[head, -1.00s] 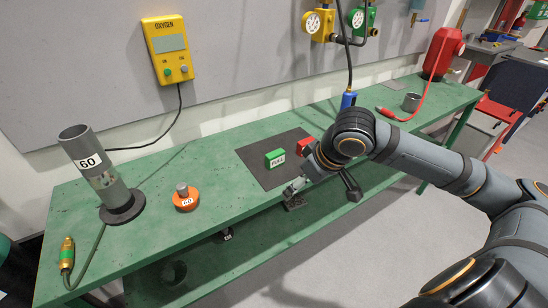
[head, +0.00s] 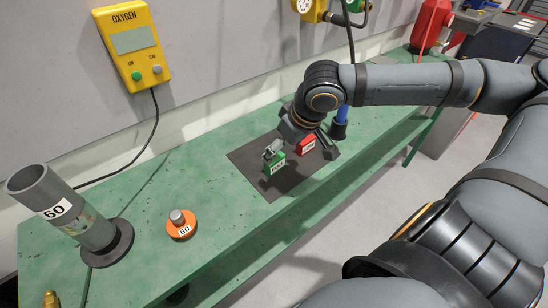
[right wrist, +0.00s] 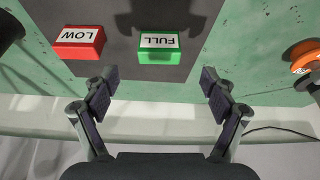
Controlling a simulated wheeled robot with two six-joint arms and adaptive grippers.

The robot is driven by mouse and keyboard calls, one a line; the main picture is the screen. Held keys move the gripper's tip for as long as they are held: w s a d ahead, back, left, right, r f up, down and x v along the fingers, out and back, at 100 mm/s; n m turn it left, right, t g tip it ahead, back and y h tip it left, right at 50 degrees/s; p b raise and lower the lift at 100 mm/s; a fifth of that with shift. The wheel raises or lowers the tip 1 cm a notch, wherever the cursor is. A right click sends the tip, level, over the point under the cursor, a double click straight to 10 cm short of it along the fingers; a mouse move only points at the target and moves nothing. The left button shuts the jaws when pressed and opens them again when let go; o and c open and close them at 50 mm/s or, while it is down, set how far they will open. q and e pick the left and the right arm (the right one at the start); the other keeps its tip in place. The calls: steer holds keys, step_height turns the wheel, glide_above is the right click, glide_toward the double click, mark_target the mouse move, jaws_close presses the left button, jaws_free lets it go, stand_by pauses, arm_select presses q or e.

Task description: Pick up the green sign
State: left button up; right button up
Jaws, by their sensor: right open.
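The green sign (head: 274,168), a small block with a white "FULL" label, stands on a dark mat (head: 292,188) on the green bench. In the right wrist view the green sign (right wrist: 160,58) lies ahead of the fingertips, between their lines and apart from both. My right gripper (head: 301,150) is open and empty above the mat; in the head view one finger partly covers the green sign's top. In the right wrist view the gripper's fingers (right wrist: 157,96) are spread wider than the sign. My left gripper is not in view.
A red "LOW" sign (head: 306,146) stands close beside the green one, also on the mat. A yellow oxygen box (head: 137,45) hangs on the wall. The bench between weight and mat is clear.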

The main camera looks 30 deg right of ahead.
mark_target(276, 159)
steer(key=b+x, duration=0.1)
steer(key=x, duration=0.1)
steer(key=shift+f, duration=0.35)
steer(key=shift+w+f, duration=0.25)
steer(key=shift+f, duration=0.1)
steer(key=b+x, duration=0.1)
steer(key=x, duration=0.3)
steer(key=shift+w+f+b, duration=0.15)
steer(key=shift+f+b, duration=0.05)
steer(key=shift+b, duration=0.2)
steer(key=shift+w+f, duration=0.15)
steer(key=shift+f, duration=0.05)
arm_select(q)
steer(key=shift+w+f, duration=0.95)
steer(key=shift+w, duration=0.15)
arm_select(e)
steer(key=shift+c, duration=0.3)
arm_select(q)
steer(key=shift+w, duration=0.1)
arm_select(e)
steer(key=c, duration=1.2)
